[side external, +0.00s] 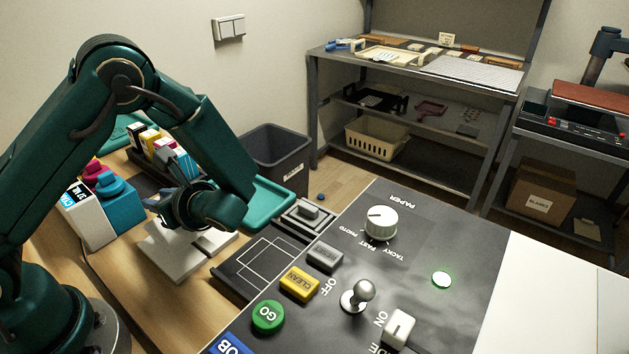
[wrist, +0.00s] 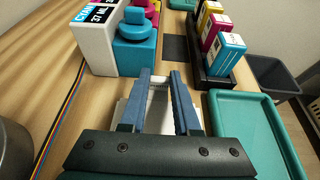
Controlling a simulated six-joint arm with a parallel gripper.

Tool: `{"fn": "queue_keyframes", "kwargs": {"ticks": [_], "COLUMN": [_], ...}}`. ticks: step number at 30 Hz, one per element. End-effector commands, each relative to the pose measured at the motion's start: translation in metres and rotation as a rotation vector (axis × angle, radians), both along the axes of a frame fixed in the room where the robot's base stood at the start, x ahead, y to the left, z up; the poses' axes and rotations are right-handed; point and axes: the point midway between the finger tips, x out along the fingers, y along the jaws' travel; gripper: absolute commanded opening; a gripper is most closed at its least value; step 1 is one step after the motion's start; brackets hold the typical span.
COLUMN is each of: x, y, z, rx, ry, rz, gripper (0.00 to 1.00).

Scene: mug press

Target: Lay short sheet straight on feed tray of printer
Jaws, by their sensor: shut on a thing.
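The printer's feed tray (side external: 252,272) seems to be the dark slab with white outlines, right of the white stack and beside the printer's control panel (side external: 415,235). No sheet shows on it.
Cyan and magenta ink bottles (wrist: 135,45) and a rack of cartridges (wrist: 223,50) stand beyond my fingers. A teal tray (wrist: 255,130) lies to the right. A dark bin (side external: 275,160) stands behind the table. Knobs and a lever (side external: 364,292) rise from the panel.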

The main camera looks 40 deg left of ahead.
Motion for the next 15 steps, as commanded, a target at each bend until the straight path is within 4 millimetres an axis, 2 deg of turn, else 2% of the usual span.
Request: {"fn": "queue_keyframes", "kwargs": {"ticks": [9, 15], "x": [0.0, 0.0], "y": [0.0, 0.0], "z": [-0.035, -0.039], "rx": [0.001, -0.001], "ry": [0.004, 0.0], "rz": [-0.002, -0.001], "gripper": [0.0, 0.0]}}
